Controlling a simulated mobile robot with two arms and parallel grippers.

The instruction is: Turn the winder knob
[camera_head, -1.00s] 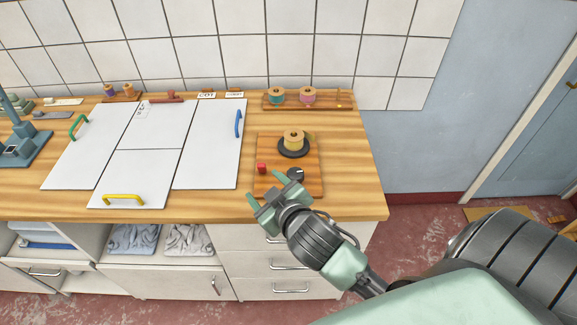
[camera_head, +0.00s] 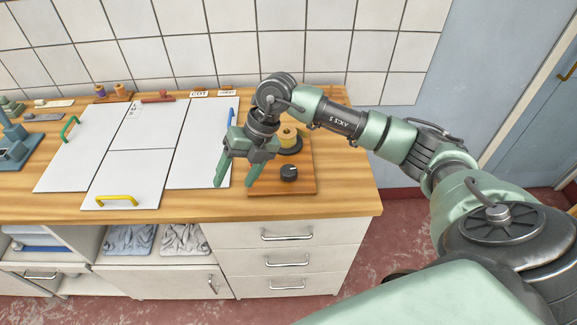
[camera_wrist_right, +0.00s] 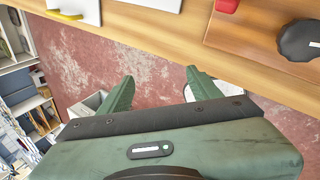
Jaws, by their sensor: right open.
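The winder is a wooden board (camera_head: 303,187) with a black round knob (camera_head: 289,173) at its front and a yellow spool (camera_head: 288,135) on a dark disc behind it. My right gripper (camera_head: 235,186) is open and empty, its fingers pointing down just left of the board, apart from the knob. In the right wrist view the knob (camera_wrist_right: 300,40) is at the upper right edge, beyond the fingers (camera_wrist_right: 158,90). A red button (camera_wrist_right: 227,5) on the board shows there; in the head view my gripper hides it. My left gripper is not in view.
White panels (camera_head: 150,150) with a yellow handle (camera_head: 116,200), a green handle (camera_head: 69,127) and a blue handle lie left of the board on the wooden counter. Drawers (camera_head: 285,258) are below. A tiled wall stands behind. My right arm covers the back right of the counter.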

